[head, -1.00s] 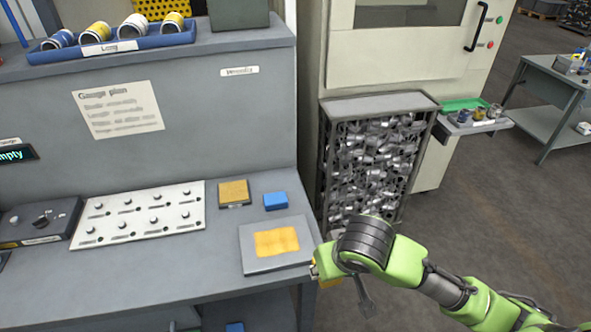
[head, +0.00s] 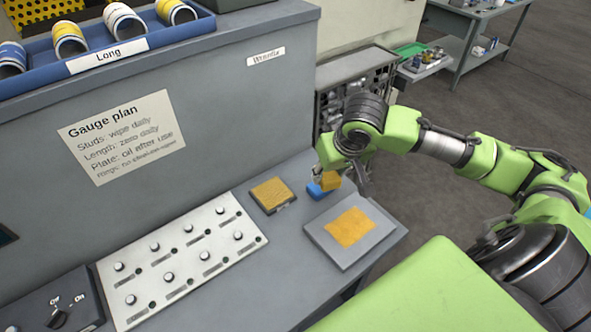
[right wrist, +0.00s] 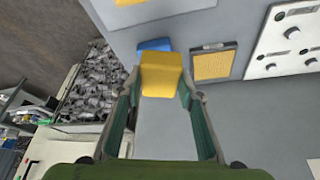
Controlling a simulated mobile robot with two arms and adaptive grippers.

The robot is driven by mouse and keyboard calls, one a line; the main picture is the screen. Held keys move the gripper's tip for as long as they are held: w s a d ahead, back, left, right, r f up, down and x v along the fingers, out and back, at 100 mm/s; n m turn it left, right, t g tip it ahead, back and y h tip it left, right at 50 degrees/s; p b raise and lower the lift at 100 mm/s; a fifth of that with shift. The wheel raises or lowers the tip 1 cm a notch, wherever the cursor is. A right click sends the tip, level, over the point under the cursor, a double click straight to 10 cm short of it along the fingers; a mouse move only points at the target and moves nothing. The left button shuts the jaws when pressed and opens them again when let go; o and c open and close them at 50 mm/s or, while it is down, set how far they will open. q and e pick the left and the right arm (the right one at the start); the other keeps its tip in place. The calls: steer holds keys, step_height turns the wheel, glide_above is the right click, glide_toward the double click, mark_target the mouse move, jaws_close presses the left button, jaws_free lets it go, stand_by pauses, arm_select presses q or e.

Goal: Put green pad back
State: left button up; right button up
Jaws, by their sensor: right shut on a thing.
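My right gripper (head: 330,177) is shut on a yellow block (head: 331,182), which also shows between the fingertips in the right wrist view (right wrist: 161,75). It holds the block over the bench, close to a blue block (head: 316,191) that it partly hides in the head view. I cannot tell how high it is. The blue block also shows in the right wrist view (right wrist: 155,45). No green pad is on the visible bench top. A flat green piece (head: 411,50) lies on the far side shelf; I cannot tell whether it is the pad. My left gripper is not in view.
A tan square pad in a dark frame (head: 272,193) and a grey plate (head: 324,236) with an orange patch are on the bench. A studded white plate (head: 190,257) lies left. The bench's upright panel (head: 225,110) rises behind. A bin of metal parts (head: 372,72) stands beyond.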

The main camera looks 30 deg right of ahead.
steer(key=d+r, duration=0.3)
steer(key=d, duration=0.1)
steer(key=p, duration=0.4)
glide_toward(299, 169)
steer(key=shift+w+d+f+m, duration=0.25)
steer(key=shift+w+f+m, duration=0.15)
steer(key=shift+w+f, duration=0.35)
steer(key=shift+w+a+f, duration=0.1)
steer(key=shift+w+f, duration=0.25)
step_height(299, 169, down, 2)
steer(key=shift+f+p, duration=0.1)
steer(key=shift+p, duration=0.65)
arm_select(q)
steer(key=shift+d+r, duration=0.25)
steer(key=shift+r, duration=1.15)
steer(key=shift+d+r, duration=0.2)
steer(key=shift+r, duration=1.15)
arm_select(e)
steer(key=shift+f, duration=0.5)
steer(key=shift+f, duration=0.1)
steer(key=o, duration=1)
